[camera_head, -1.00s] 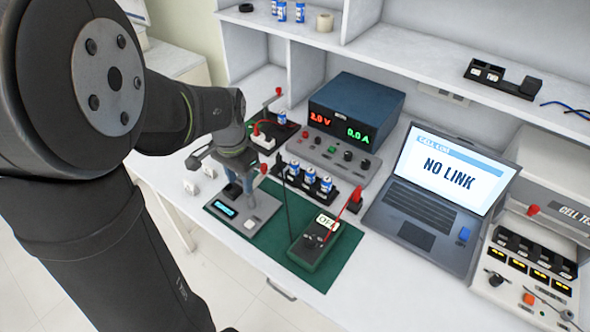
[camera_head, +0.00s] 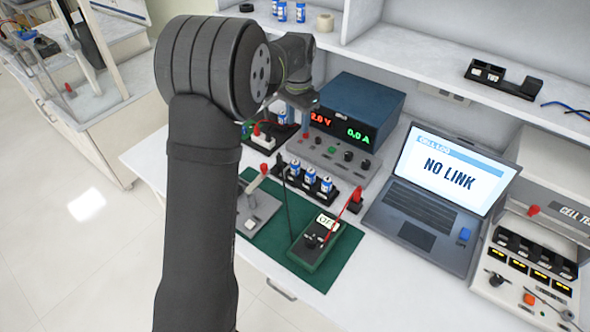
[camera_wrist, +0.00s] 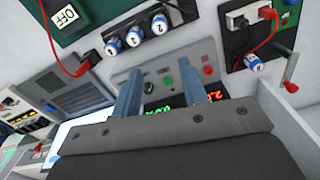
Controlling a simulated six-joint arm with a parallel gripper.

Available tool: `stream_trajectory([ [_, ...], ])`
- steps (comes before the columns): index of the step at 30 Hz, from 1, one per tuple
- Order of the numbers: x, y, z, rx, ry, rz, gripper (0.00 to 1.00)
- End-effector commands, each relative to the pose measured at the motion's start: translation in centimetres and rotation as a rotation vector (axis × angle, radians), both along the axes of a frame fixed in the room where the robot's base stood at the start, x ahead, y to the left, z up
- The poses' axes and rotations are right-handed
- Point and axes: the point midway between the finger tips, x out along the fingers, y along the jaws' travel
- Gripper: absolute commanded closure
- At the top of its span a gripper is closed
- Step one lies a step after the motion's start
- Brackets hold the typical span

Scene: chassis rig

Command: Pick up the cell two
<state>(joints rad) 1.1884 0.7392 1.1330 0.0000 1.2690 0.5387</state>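My gripper (camera_wrist: 162,92) is open and empty in the wrist view, its two blue-grey fingers well apart. Three blue-and-white cells stand in a black holder (camera_head: 336,194). In the wrist view their tops appear to read 4, 3 and 2. The cell that appears marked 2 (camera_wrist: 160,23) is at the holder's right end there; it seems to be the leftmost one (camera_head: 295,168) in the head view. My gripper is apart from these cells. Another cell (camera_wrist: 252,62) sits at the black charger-like unit; its number is unclear. In the head view my arm hides most of the gripper.
A blue power supply (camera_head: 357,108) stands behind the holder, close to my gripper. A green meter (camera_head: 315,243) with red and black leads lies on a green mat (camera_head: 345,250). A laptop (camera_head: 408,233) stands to the right. An upper shelf (camera_head: 420,45) runs along the back.

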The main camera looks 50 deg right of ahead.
Motion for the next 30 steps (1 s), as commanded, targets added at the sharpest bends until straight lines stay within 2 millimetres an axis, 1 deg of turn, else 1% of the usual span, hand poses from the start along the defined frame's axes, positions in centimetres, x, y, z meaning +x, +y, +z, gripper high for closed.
stream_trajectory([
  [5,-0.1,0.0,-2.9,0.004,0.002,0.0,0.6],
  [12,0.0,0.1,-8.2,0.004,0.001,0.0,0.6],
  [15,0.0,0.1,-10.1,0.004,0.001,0.0,0.6],
  [19,0.0,0.1,-11.5,0.002,0.001,0.0,0.6],
  [26,0.1,0.2,-12.7,0.001,0.001,0.0,0.6],
  [30,0.3,0.7,-14.5,0.003,0.002,0.001,0.6],
])
